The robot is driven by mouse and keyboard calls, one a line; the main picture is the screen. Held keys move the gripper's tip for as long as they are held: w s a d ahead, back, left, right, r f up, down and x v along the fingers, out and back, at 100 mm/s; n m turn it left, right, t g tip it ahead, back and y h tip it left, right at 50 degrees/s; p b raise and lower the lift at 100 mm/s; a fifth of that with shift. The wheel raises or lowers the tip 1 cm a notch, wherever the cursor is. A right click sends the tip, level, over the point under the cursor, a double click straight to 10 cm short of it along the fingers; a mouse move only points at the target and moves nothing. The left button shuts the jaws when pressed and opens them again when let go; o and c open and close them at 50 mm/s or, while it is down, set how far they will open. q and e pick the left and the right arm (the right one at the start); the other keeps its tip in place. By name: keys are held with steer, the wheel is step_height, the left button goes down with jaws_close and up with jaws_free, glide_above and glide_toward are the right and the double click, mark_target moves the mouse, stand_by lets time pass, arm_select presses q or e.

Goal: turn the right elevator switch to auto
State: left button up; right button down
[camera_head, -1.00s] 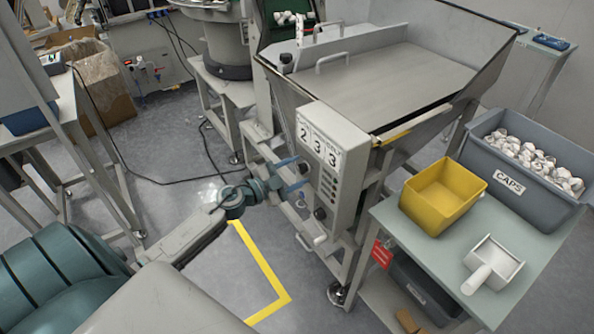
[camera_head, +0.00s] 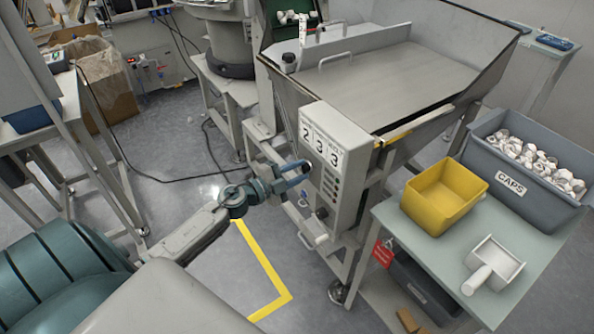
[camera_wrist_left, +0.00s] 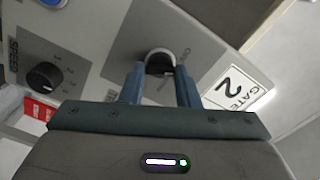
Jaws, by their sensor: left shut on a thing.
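My right gripper is not in view.
A black dial (camera_wrist_left: 44,76) with numbers sits left of the knob. Right of the machine, a table (camera_head: 425,255) holds a yellow bin (camera_head: 443,195), a white scoop (camera_head: 491,264) and a grey CAPS crate (camera_head: 510,190). Yellow tape (camera_head: 262,265) marks the floor.

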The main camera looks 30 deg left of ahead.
arm_select(q)
steer(key=shift+m, duration=2.7)
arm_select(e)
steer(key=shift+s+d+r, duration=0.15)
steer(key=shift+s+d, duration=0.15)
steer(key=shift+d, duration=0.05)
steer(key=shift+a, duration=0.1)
